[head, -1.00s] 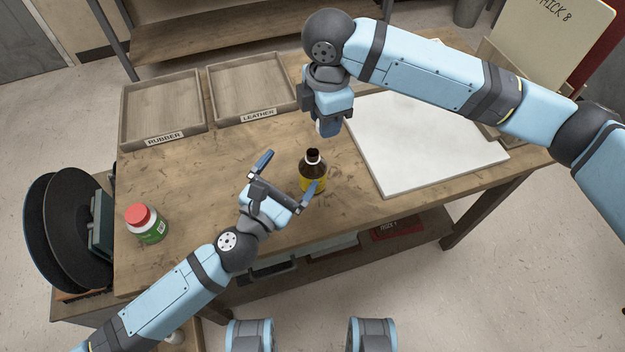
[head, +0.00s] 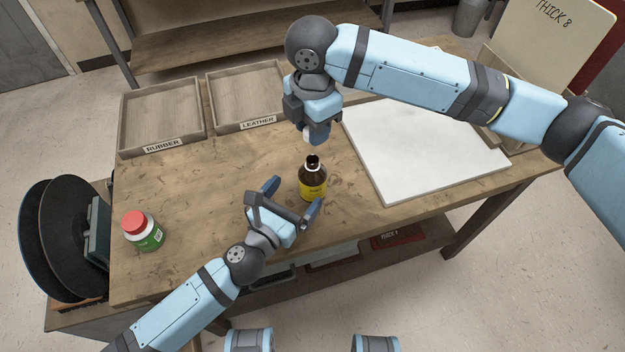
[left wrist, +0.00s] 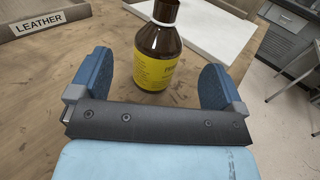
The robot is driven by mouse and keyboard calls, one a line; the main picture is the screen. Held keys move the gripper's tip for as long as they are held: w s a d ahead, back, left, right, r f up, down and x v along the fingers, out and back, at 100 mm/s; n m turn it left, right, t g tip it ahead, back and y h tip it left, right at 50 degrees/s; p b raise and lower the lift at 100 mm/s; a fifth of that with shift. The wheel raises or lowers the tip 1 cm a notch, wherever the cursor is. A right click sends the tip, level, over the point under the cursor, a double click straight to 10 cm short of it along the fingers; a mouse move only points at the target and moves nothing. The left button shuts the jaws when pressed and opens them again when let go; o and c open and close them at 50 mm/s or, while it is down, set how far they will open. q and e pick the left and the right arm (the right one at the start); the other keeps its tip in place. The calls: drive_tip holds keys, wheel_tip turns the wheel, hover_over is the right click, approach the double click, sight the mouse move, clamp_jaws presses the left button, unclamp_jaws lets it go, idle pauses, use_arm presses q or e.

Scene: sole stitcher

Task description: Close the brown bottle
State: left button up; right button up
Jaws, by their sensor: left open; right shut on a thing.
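The brown bottle (head: 313,182) with a yellow label stands upright on the workbench, its dark neck open at the top. In the left wrist view the bottle (left wrist: 158,50) stands just beyond and between my open left fingers, its top cut off by the frame edge. My left gripper (head: 294,199) is open and empty, low at the near-left side of the bottle. My right gripper (head: 309,138) points down above the bottle, shut on a small white thing that is mostly hidden by the fingers, apart from the bottle mouth.
Trays marked RUBBER (head: 163,146) and LEATHER (head: 258,124) lie at the back. A white board (head: 425,150) lies to the right. Bare wood surrounds the bottle.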

sight(306, 190)
use_arm(q)
drive_tip(key=shift+f, duration=1.55)
drive_tip(key=shift+f+x, duration=0.15)
drive_tip(key=shift+x, duration=1.7)
drive_tip(key=shift+f+x, duration=0.2)
drive_tip(key=shift+x, duration=1.7)
drive_tip(key=shift+c, duration=0.3)
drive_tip(key=c, duration=1.3)
use_arm(e)
drive_tip(key=shift+f, duration=2.5)
drive_tip(key=shift+f, duration=0.9)
drive_tip(key=shift+f, duration=0.55)
